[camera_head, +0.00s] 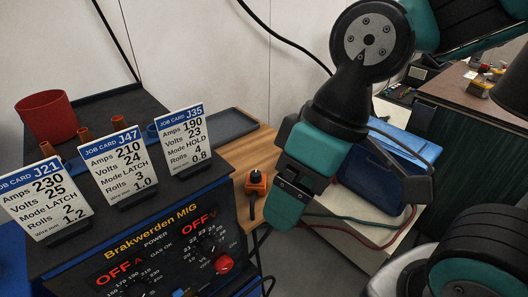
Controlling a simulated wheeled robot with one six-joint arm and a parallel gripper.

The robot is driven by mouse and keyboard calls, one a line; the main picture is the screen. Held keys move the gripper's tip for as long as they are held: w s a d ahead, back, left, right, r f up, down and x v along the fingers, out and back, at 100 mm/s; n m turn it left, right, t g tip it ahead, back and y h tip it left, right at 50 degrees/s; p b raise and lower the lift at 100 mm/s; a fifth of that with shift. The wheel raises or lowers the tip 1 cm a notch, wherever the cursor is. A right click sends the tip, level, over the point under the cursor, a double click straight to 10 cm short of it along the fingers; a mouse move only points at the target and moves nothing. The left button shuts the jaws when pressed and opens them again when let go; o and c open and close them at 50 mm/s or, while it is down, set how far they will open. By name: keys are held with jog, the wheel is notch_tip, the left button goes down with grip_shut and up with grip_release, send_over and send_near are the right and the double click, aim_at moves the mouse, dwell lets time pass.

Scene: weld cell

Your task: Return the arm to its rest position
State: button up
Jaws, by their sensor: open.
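My arm reaches in from the upper right of the head view, bent at a round black joint. My gripper (349,200) hangs below that joint with its teal and black fingers apart and nothing between them. It is in the air to the right of the welding machine (160,240), in front of a blue bag or case (362,186) on a light surface. I cannot tell how far it is from the case.
Job cards J21 (45,200), J47 (118,167) and J35 (184,141) stand on the machine with a red cup (47,116) behind. Cables run below my gripper.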

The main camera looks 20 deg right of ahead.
notch_tip(320, 180, up, 8)
jog(key=p, duration=0.7)
jog(key=shift+f, duration=0.1)
